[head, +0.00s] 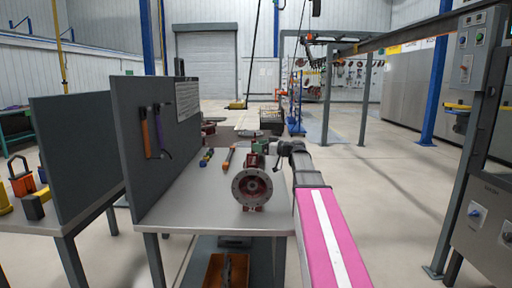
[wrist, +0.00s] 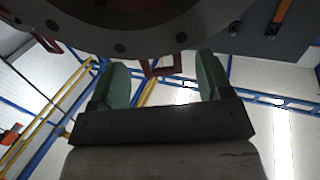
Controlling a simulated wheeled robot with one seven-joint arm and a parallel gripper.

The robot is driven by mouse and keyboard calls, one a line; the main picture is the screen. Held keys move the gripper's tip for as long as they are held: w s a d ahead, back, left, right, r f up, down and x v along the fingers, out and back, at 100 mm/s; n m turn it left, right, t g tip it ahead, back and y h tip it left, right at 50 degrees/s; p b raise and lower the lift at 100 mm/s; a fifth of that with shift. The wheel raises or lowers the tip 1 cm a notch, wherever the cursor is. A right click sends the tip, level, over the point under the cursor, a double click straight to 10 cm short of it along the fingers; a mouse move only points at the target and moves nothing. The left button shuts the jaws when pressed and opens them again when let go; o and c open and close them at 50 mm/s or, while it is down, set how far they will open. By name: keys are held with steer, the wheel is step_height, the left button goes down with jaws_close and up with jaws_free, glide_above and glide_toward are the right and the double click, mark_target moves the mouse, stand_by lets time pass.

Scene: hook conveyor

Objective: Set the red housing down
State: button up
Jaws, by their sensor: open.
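The red housing (head: 241,190) stands on the grey workbench (head: 190,205) near its front right corner, its round grey bolted flange facing me. My gripper (head: 260,147) is behind and above it in the head view, at the end of my arm reaching in from the right. In the wrist view my gripper (wrist: 163,80) has its two green fingers spread wide, with nothing held between them. The housing's flange rim (wrist: 120,47) fills the top of that view, just beyond the fingertips. Whether a finger touches the housing cannot be told.
A dark upright panel (head: 165,150) with hung tools lines the bench's left side. Several small tools, among them an orange-handled one (head: 229,157), lie behind the housing. An orange bin (head: 228,270) sits below the bench. A control cabinet (head: 485,150) stands at right. Open floor lies beyond.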

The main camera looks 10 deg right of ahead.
steer(key=v, duration=0.9)
steer(key=shift+s+d, duration=0.2)
steer(key=shift+d, duration=0.1)
steer(key=shift+f, duration=0.1)
